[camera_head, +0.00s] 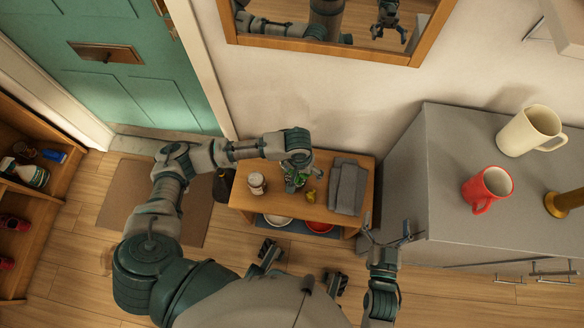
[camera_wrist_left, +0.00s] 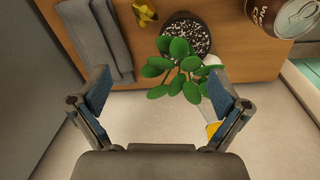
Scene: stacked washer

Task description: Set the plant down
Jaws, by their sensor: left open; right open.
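The potted plant (camera_head: 297,180) is on the small wooden bench (camera_head: 240,195), its pot partly hidden by my left gripper in the head view. In the left wrist view its green leaves (camera_wrist_left: 181,72) rise from a round dark pot with speckled soil (camera_wrist_left: 186,34), over the bench top. My left gripper (camera_wrist_left: 158,90) is open; the leaves reach towards the space between its fingertips, and the pot lies beyond them. It also shows over the plant in the head view (camera_head: 299,161). My right gripper (camera_head: 391,236) is open and empty, right of the bench.
A can (camera_head: 257,183), a small yellow object (camera_head: 310,197) and a folded grey towel (camera_head: 348,187) share the bench top; bowls (camera_head: 318,227) sit below. A grey cabinet (camera_head: 450,190) at right carries a red mug (camera_head: 486,190) and a cream mug (camera_head: 527,131).

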